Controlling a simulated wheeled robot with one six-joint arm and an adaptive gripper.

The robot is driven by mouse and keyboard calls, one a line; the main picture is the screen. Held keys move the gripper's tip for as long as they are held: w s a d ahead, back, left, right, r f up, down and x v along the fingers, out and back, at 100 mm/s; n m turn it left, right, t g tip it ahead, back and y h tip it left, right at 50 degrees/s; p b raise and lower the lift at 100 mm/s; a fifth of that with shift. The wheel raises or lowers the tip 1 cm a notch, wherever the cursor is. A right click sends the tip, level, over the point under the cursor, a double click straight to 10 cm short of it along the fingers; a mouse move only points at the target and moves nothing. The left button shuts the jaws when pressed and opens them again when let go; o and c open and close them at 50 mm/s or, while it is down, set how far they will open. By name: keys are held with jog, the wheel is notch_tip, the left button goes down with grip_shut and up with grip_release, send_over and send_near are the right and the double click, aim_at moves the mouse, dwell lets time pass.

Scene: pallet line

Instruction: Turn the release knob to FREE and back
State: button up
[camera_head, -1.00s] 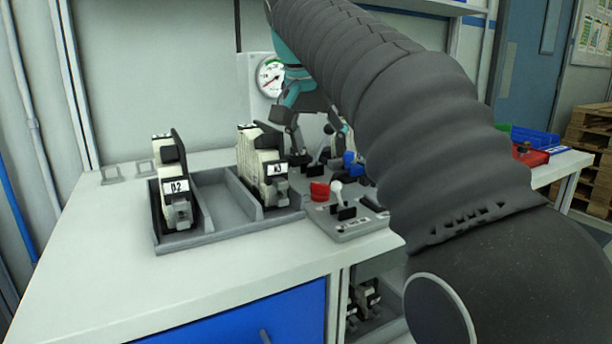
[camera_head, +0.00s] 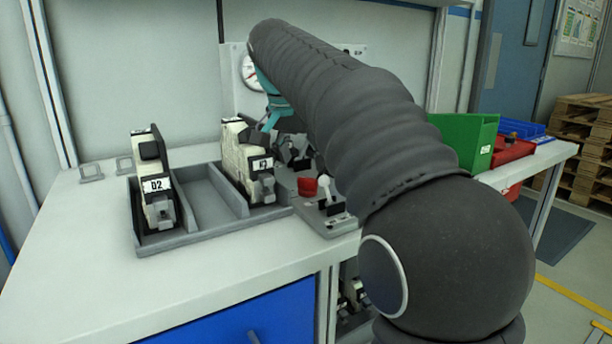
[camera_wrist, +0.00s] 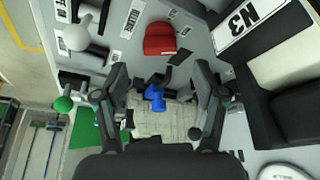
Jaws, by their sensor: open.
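A control panel (camera_head: 336,222) with several knobs and levers stands right of the breaker tray. A red knob (camera_wrist: 160,38) lies ahead of my fingertips in the wrist view; it also shows in the head view (camera_head: 307,186). A blue knob or lever end (camera_wrist: 155,97) appears between my fingers, apart from both. White-ball (camera_wrist: 77,36) and green-ball (camera_wrist: 63,103) levers lie to the left in the wrist view. My gripper (camera_wrist: 160,80) is open and appears empty over the panel.
A gauge (camera_head: 250,72) is behind. Green (camera_head: 466,137) and red (camera_head: 513,152) bins stand right. The bench front left is clear.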

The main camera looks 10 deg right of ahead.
aim_at(307, 178)
jog(key=shift+x, duration=2.55)
jog(key=c, duration=1.1)
